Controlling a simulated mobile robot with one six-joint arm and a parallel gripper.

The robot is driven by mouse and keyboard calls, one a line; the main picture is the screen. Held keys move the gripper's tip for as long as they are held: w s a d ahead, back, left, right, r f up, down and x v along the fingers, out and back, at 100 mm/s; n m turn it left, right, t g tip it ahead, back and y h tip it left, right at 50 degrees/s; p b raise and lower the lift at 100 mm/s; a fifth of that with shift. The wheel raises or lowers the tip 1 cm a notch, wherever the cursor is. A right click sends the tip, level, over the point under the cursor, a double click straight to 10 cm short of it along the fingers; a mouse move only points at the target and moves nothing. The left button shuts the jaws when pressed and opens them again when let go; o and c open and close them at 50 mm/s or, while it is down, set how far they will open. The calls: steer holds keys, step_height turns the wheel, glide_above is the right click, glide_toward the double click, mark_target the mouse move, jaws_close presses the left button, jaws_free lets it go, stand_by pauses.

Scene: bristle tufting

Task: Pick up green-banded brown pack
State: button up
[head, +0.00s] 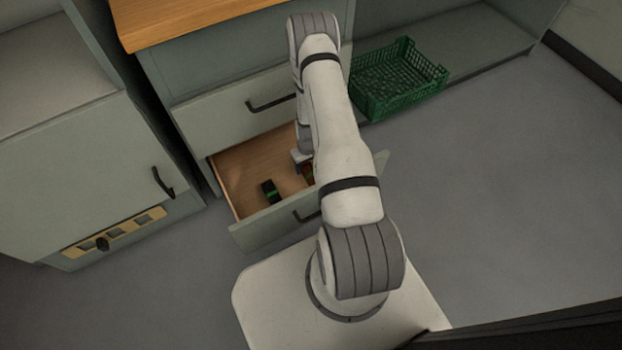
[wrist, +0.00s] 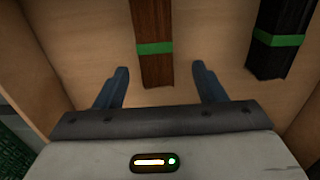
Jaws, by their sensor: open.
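The brown pack with a green band (wrist: 153,67) lies in the open drawer, in the upper middle of the wrist view. In the head view only a small part of it (head: 308,173) shows beside my arm. My gripper (wrist: 162,80) is open, with one blue finger on each side of the pack's near end. Gaps show between the pack and both fingers, and I cannot tell how high the fingers are above the drawer floor. In the head view my arm hides most of the gripper.
A black pack with a green band (wrist: 276,40) lies to the right in the wrist view; it also shows in the head view (head: 270,191). The drawer (head: 235,175) has wooden walls close by. A green crate (head: 395,80) stands at the right of the cabinet.

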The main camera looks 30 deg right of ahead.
mark_target(309, 170)
steer(key=f+b, duration=0.2)
steer(key=f, duration=0.3)
steer(key=shift+d+f+b, duration=0.2)
steer(key=shift+b, duration=0.1)
steer(key=c, duration=1.1)
